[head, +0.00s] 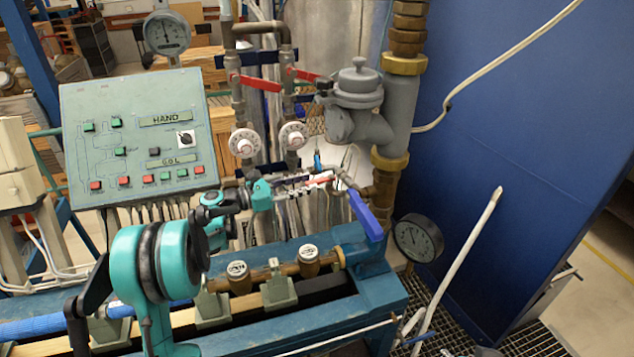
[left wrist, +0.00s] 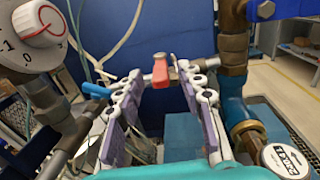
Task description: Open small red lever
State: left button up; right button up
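The small red lever (head: 322,181) sits on a thin horizontal pipe at the middle of the rig in the head view, partly hidden by my left gripper. In the left wrist view the red lever (left wrist: 160,71) stands upright near the picture's centre. My left gripper (head: 308,186) reaches in from the left at the height of this pipe. In the left wrist view its two fingers (left wrist: 160,82) are apart, one on each side of the lever, with a visible gap on both sides. Nothing is held. My right gripper is not in view.
Two larger red levers (head: 260,83) (head: 308,75) sit on the pipes above, over white dials (head: 243,142). A blue lever (head: 366,215) hangs to the right. A control panel (head: 138,135) stands left, a blue wall (head: 520,120) right. Brass meters (head: 238,275) line the bench below.

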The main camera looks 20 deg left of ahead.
aim_at(314, 180)
pick_arm(q)
jog(key=shift+x, duration=1.7)
grip_shut()
jog(key=shift+d, duration=0.1)
